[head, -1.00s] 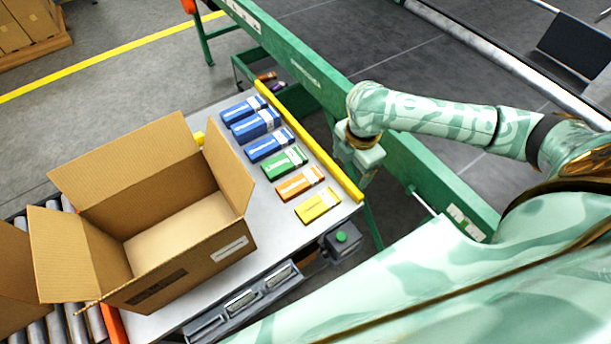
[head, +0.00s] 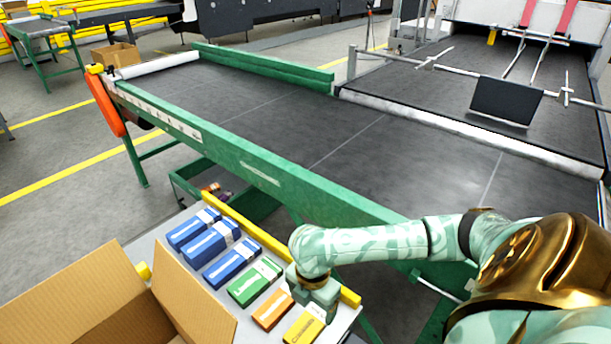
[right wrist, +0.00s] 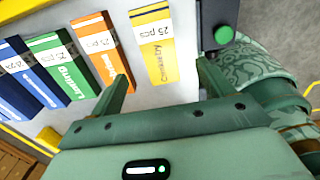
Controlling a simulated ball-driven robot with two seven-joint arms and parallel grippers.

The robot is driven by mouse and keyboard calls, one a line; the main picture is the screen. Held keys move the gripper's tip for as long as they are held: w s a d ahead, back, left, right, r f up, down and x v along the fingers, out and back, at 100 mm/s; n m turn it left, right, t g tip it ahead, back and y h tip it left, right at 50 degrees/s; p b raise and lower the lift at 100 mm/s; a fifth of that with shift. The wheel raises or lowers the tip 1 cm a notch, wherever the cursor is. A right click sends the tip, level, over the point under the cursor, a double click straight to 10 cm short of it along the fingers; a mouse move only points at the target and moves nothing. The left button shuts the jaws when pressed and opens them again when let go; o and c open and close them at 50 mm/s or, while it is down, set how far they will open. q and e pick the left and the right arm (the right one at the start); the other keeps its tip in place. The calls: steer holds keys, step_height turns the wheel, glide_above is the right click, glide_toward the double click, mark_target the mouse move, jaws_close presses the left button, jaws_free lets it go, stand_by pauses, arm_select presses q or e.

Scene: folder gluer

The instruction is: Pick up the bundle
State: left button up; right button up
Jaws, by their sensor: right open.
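Several flat bundles lie in a row on the grey table: blue ones (head: 232,264), a green one (head: 255,283), an orange one (head: 271,310) and a yellow one (head: 304,328). My right gripper (head: 316,306) is above the near end of the row, by the orange and yellow bundles, and partly covers them. In the right wrist view, its open fingers (right wrist: 165,84) stand apart and empty, with the yellow bundle (right wrist: 154,45) ahead between them. The orange bundle (right wrist: 99,52) and green bundle (right wrist: 57,66) lie left of it. My left gripper is not in view.
An open cardboard box (head: 85,300) stands left of the bundles. A yellow rail (head: 240,222) edges the table, with a green-framed conveyor (head: 270,175) beyond. A green button (right wrist: 224,35) sits beside the table near the gripper.

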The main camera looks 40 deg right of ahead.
steer(key=b, duration=0.2)
glide_above(310, 322)
step_height(310, 322, down, 4)
steer(key=shift+s+f, duration=0.15)
step_height(310, 322, down, 6)
steer(key=b, duration=0.3)
steer(key=shift+r, duration=0.45)
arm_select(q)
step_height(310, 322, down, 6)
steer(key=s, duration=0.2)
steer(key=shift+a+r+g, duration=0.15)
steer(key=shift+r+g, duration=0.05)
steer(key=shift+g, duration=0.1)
arm_select(e)
steer(key=c, duration=1.1)
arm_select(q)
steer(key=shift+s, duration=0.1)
arm_select(e)
steer(key=shift+r, duration=0.1)
